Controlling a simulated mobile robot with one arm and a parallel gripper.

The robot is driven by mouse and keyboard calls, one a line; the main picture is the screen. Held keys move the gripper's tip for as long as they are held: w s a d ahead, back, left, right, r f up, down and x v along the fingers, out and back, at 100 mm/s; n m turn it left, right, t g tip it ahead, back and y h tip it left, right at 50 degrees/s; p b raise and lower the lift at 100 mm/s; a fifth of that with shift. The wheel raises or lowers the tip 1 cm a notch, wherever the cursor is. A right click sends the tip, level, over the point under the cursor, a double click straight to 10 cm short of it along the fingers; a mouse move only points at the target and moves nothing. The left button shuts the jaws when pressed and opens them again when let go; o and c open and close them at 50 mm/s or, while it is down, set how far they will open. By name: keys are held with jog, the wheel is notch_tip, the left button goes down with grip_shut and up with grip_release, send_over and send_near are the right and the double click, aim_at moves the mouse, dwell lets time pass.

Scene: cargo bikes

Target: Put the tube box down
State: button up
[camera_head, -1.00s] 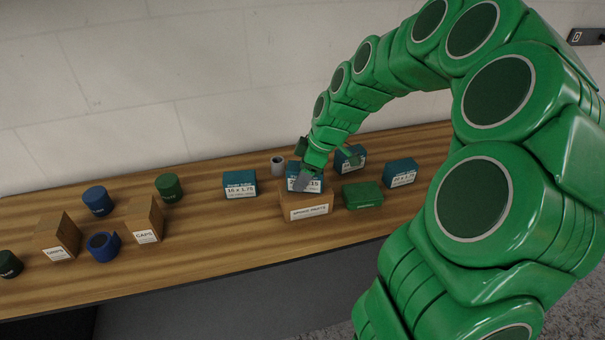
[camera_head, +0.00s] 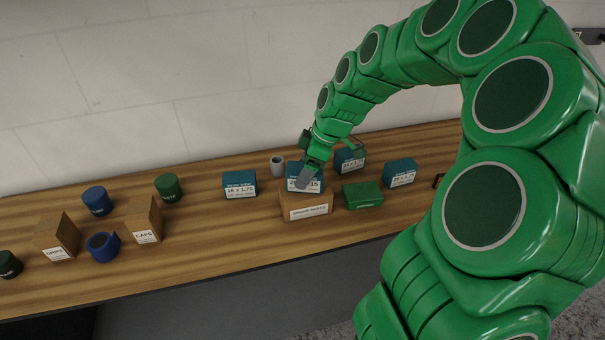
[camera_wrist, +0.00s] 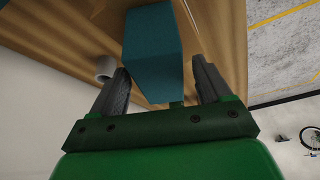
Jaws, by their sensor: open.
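The tube box, a blue box with a white label (camera_head: 294,184), appears to rest on top of a brown cardboard box (camera_head: 287,205); the contact is partly hidden by my gripper. In the wrist view the blue box (camera_wrist: 153,45) lies between my two spread fingers (camera_wrist: 162,85), with a gap on each side. Its label faces away from that view.
Blue boxes (camera_head: 239,184), (camera_head: 350,159), (camera_head: 400,172), a green box (camera_head: 362,195) and a grey cup (camera_head: 277,165) stand close by on the wooden bench (camera_head: 215,235). Cardboard boxes (camera_head: 145,218) and round containers (camera_head: 97,200) stand left. A wall is behind.

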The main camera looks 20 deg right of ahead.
jog(key=v, duration=1)
